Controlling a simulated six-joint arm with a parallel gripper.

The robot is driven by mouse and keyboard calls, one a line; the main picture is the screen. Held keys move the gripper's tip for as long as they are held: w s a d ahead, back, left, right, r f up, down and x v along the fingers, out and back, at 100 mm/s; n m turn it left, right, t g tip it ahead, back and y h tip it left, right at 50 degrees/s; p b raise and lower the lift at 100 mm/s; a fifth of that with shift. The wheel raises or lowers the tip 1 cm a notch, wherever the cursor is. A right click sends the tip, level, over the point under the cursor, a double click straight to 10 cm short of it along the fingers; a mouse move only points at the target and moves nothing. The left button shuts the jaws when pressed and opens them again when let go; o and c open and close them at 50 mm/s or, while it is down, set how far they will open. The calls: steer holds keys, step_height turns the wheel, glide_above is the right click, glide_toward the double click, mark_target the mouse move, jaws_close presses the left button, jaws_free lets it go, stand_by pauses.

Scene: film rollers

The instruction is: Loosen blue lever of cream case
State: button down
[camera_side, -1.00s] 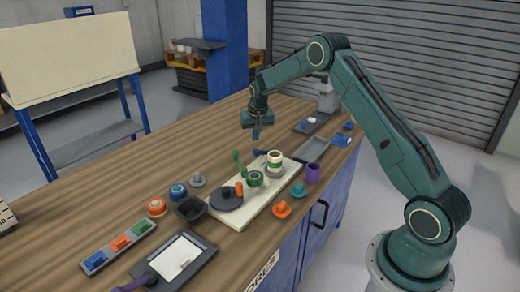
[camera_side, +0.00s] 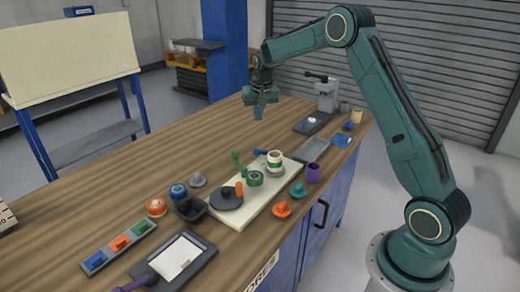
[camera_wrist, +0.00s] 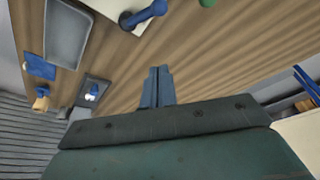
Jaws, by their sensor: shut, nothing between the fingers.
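The cream case (camera_side: 259,206) is a flat slab on the wooden bench, with rollers and levers on it. Its blue lever (camera_side: 260,152) is at its far end, beside a cream-and-green roller (camera_side: 274,160). In the wrist view the blue lever (camera_wrist: 142,15) shows at the top on a cut-off corner of the case (camera_wrist: 105,5). A green lever (camera_side: 238,163) stands on the case nearer the camera. My gripper (camera_side: 259,115) is shut and empty, in the air above the bench beyond the case. Its closed fingers (camera_wrist: 157,73) point down, apart from the blue lever.
A grey press (camera_side: 326,95) stands at the far end. The bench's left middle is clear.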

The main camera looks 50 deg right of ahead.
steer(key=s+a+f+m+t+h, duration=0.1)
steer(key=s+a+m, duration=0.4)
steer(key=m, duration=0.5)
steer(key=shift+s+a+f+m+h, duration=0.15)
steer(key=shift+s+f+m+h, duration=0.35)
steer(key=shift+s, duration=0.45)
glide_toward(264, 153)
steer(key=shift+x, duration=2.65)
